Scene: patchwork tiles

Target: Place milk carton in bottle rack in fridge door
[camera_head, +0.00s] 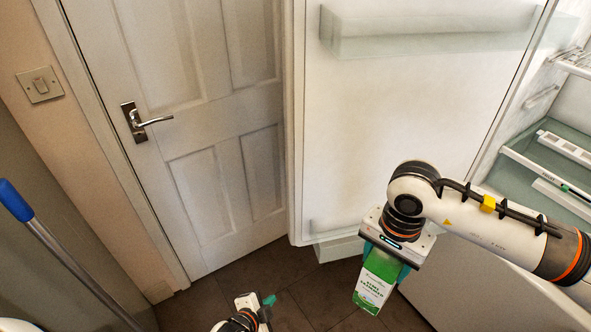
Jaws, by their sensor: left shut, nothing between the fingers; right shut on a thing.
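The milk carton (375,284) is green and white and hangs below my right gripper (388,262), which is shut on its upper part. The carton is slightly tilted and in front of the fridge door's lower edge. The open fridge door (400,110) shows its inner side. Its low bottle rack (333,246) is partly hidden behind my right arm and gripper. A clear upper door shelf (430,35) looks empty. My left gripper (268,300) is at the bottom of the view, low over the floor, shut and empty, away from the carton.
The fridge interior with shelves and a drawer (550,165) is at the right. A closed white room door (200,130) with a handle stands left of the fridge door. A blue-tipped pole (60,250) is at the far left. Dark floor tiles (225,285) are clear.

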